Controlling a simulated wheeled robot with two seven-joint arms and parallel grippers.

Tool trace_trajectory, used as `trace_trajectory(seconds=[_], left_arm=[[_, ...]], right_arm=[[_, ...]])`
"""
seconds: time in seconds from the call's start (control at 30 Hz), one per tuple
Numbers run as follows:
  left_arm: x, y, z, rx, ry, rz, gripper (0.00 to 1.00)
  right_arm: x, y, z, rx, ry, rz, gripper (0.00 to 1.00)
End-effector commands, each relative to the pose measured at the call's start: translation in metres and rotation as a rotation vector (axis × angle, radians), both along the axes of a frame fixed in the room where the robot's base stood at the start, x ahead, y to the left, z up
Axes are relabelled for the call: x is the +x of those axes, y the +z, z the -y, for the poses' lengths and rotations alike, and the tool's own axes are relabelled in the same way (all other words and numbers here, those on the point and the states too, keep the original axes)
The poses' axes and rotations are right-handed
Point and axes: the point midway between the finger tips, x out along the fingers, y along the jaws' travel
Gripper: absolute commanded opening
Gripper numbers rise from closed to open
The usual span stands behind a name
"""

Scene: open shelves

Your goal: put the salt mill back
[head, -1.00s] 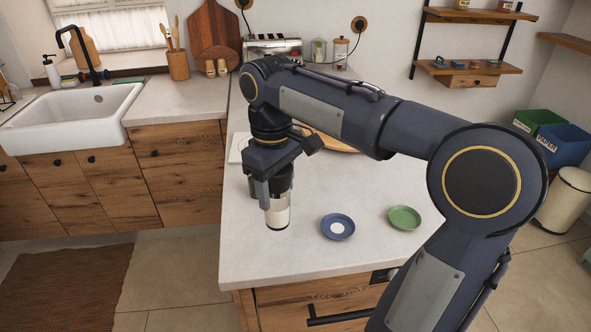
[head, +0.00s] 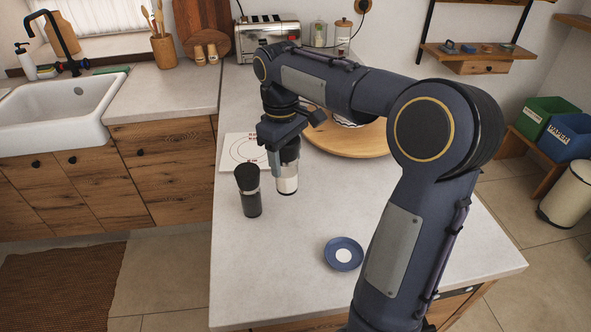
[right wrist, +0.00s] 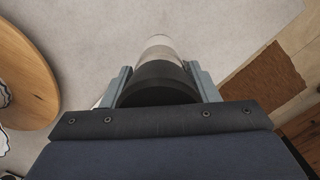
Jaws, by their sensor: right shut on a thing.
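The salt mill (head: 287,183) has a clear body with white salt in it and a black top. My right gripper (head: 282,160) is shut on its upper part and holds it upright over the counter, just right of a dark mill (head: 249,192). I cannot tell whether its base touches the counter. In the right wrist view the salt mill's black top (right wrist: 158,80) sits between the two fingers, with the lighter body beyond. A blue round dish (head: 343,254) with a white centre lies on the counter nearer to me. My left gripper is not in view.
The toaster (head: 267,38) stands at the back. The counter (head: 265,265) in front of the mills is clear.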

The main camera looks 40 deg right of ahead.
Motion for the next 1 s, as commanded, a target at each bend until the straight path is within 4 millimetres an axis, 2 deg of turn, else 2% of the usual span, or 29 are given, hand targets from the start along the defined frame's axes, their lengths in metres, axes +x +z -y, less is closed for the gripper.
trace_trajectory(seconds=[0.1,0.3,0.57,0.77,1.0], left_arm=[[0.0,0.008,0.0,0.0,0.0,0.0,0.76],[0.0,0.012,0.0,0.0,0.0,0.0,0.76],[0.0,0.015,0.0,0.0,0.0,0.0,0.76],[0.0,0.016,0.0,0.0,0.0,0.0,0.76],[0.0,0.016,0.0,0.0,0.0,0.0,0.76]], right_arm=[[0.016,-0.016,0.024,0.0,-0.004,-0.004,0.19],[0.03,-0.049,0.045,-0.001,-0.002,-0.002,0.18],[0.039,-0.068,0.058,0.0,-0.003,-0.002,0.18],[0.039,-0.095,0.059,0.0,0.0,0.0,0.18],[0.04,-0.099,0.058,0.0,-0.001,0.002,0.18]])
